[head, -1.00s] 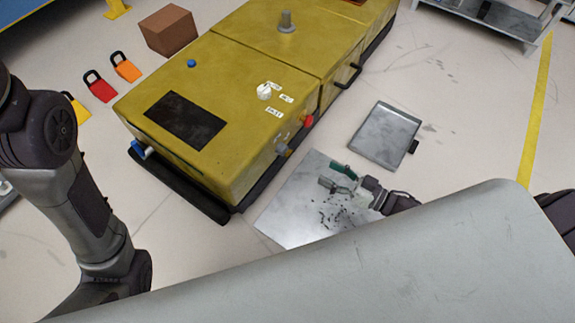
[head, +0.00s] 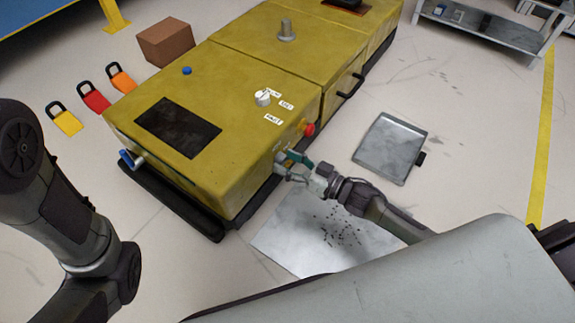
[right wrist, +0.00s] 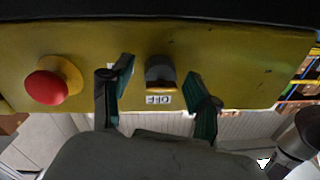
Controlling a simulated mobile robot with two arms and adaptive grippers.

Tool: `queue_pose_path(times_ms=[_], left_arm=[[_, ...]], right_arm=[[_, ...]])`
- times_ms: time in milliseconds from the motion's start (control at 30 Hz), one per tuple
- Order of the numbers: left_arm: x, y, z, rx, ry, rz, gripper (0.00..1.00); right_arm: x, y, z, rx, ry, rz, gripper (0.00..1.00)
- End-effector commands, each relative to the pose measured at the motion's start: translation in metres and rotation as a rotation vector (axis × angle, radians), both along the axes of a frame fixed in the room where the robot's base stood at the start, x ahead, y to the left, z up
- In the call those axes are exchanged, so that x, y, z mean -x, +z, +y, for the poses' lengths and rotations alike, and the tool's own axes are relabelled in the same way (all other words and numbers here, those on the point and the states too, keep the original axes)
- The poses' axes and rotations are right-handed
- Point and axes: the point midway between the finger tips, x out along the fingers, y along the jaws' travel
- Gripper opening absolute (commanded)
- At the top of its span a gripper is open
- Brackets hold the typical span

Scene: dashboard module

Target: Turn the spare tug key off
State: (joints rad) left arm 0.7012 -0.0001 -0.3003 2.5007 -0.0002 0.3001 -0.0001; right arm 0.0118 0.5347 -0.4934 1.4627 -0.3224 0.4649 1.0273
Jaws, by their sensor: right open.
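The yellow tug (head: 235,85) stands at the centre of the head view. A dark grey key switch (right wrist: 160,74) is on its side face in the right wrist view, above a small label reading OFF upside down. My right gripper (right wrist: 157,92) is open, with one green-padded finger on each side of the key; I cannot tell whether either touches it. In the head view my right gripper (head: 290,165) is at the tug's side and largely hides the key. My left arm shows at the left, but its gripper is out of view.
A red stop button (right wrist: 46,87) on a yellow ring sits left of the key, and also shows in the head view (head: 309,129). A white knob (head: 263,97) with labels is on the tug's top. A metal plate (head: 290,240) and a tray (head: 390,148) lie on the floor.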

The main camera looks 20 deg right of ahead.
Motion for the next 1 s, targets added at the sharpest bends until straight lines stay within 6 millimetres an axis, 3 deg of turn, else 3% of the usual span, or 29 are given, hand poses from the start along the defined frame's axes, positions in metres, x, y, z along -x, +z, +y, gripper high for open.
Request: queue_pose_path(times_ms=[300,667,1000], left_arm=[[0.0001,-0.0008,-0.0001,-0.001,0.000,0.000,0.40],[0.0000,-0.0009,-0.0002,-0.001,0.000,0.000,0.40],[-0.0004,0.0058,-0.0002,0.000,0.000,0.001,0.40]], right_arm=[[-0.0016,0.0004,0.0017,-0.001,0.000,0.001,0.59],[-0.0015,0.0001,0.0014,-0.001,0.000,0.001,0.00],[-0.0014,0.0012,0.0012,0.042,-0.001,-0.031,0.01]])
